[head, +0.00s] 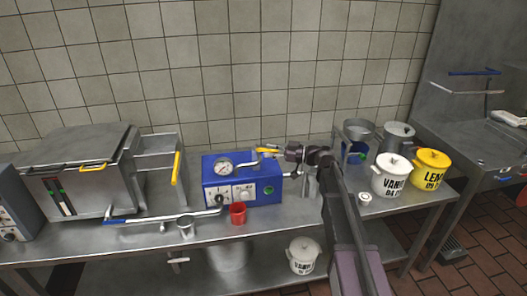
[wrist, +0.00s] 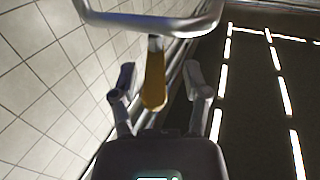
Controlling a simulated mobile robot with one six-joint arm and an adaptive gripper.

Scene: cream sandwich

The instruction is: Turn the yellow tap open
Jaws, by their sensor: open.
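A yellow tap lever (head: 266,150) shows above the blue machine (head: 213,178), just left of my gripper (head: 278,149) in the head view. In the wrist view the yellow lever (wrist: 154,80) stands between the two fingers of my gripper (wrist: 159,82), with its rounded end towards the palm. The fingers are apart, with a visible gap on each side of the lever. A grey curved bar (wrist: 150,22) crosses beyond the lever. The far end of the lever is partly hidden by this bar.
A red cup (head: 238,214) stands before the blue machine. A steel box with a yellow handle (head: 94,167) is at left, near another yellow handle (head: 177,168). White (head: 391,177) and yellow (head: 432,170) pots stand at right. The tiled wall is close behind.

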